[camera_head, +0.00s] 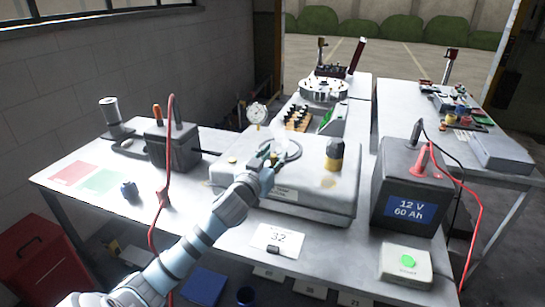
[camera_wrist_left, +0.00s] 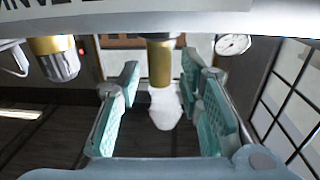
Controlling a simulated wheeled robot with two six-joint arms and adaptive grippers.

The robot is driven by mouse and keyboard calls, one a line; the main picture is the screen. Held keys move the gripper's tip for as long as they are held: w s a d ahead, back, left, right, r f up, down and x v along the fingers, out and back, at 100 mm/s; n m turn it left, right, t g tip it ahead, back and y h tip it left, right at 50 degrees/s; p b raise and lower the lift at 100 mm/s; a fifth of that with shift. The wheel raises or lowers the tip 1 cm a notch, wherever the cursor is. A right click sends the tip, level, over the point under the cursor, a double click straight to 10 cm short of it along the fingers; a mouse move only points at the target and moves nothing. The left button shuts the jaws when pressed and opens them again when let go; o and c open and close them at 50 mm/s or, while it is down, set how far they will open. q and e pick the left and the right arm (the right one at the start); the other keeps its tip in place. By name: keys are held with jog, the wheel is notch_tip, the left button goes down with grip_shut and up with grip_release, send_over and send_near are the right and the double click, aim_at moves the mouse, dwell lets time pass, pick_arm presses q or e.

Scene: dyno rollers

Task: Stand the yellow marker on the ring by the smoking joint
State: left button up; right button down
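A small yellow piece (camera_head: 232,160), possibly the marker, is on the left part of the pale box's top; its shape is too small to tell. A dark ring (camera_head: 293,149) lies on that top, partly hidden by my left gripper (camera_head: 268,155). White smoke (camera_head: 281,133) rises beside the gripper. In the left wrist view, my left gripper (camera_wrist_left: 163,103) has its teal fingers wide apart and nothing held. A brass joint (camera_wrist_left: 160,62) with white smoke (camera_wrist_left: 165,107) shows beyond and between them. My right gripper is not in view.
The pale box (camera_head: 313,205) carries a yellow-and-black fitting (camera_head: 335,154); a gauge (camera_head: 257,113) stands behind. A battery unit (camera_head: 411,187) is on the right, a dark block (camera_head: 172,146) with a red cable on the left. Red and green mats (camera_head: 101,181) lie at the left.

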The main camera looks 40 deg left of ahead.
pick_arm(q)
jog(key=shift+s, duration=0.1)
jog(key=v, duration=1.2)
jog(key=shift+p, duration=0.35)
